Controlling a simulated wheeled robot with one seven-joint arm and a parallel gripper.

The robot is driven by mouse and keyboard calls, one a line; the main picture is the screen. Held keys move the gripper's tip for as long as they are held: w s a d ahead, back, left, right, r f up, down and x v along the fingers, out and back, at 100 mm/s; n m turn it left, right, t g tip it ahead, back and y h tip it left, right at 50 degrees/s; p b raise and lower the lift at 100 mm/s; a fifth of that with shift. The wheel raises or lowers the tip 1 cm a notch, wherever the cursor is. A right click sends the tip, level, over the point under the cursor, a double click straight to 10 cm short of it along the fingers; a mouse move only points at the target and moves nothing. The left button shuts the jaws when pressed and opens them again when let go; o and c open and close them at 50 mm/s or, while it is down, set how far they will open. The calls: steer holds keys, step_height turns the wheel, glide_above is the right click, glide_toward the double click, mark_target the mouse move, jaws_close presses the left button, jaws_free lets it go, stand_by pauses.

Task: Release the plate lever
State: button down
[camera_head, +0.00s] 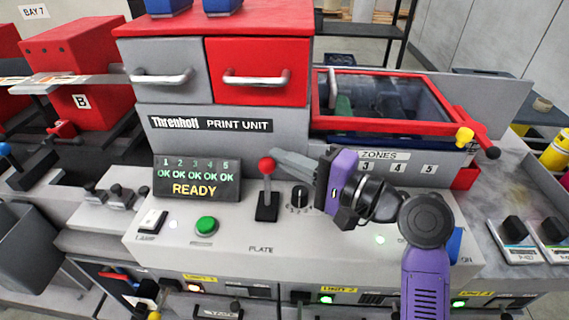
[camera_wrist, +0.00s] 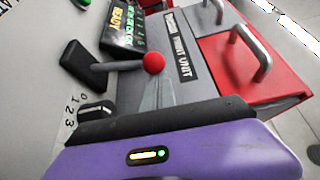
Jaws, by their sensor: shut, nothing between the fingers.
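The plate lever has a red ball knob (camera_head: 267,165) on a thin rod, standing nearly upright from a black base on the grey panel, above the label PLATE. In the wrist view the red knob (camera_wrist: 153,63) lies just beyond my fingertips, its rod running left to the black base. My gripper (camera_head: 275,157) reaches in from the right, with its grey fingers shut and empty. Its tips are right beside the knob; I cannot tell whether they touch it. The fingers also show in the wrist view (camera_wrist: 158,95).
A rotary selector (camera_head: 300,196) sits just right of the lever, under my gripper. A green button (camera_head: 206,225) and a display reading READY (camera_head: 196,178) are to the left. Drawers with metal handles (camera_head: 257,79) stand behind. A red-framed cover (camera_head: 385,124) is at the back right.

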mark_target(274, 167)
steer(key=s+n+y+b, duration=0.1)
steer(key=s+n+b, duration=0.1)
steer(key=b, duration=0.2)
steer(key=shift+f+t, duration=0.15)
steer(key=shift+t, duration=0.15)
steer(key=shift+s+r+n+y+b, duration=0.25)
steer(key=shift+s+n+y+b, duration=0.35)
steer(key=shift+n+b, duration=0.3)
steer(key=shift+s+a+b, duration=0.1)
steer(key=shift+s+b, duration=0.45)
steer(key=shift+s, duration=0.1)
steer(key=shift+s+r+n+b, duration=0.1)
steer(key=shift+s+n+b, duration=0.3)
steer(key=shift+n, duration=0.3)
steer(key=shift+s, duration=0.5)
steer(key=shift+s+a, duration=0.1)
steer(key=shift+b+v, duration=0.9)
steer(key=shift+v, duration=3.15)
steer(key=shift+w, duration=0.2)
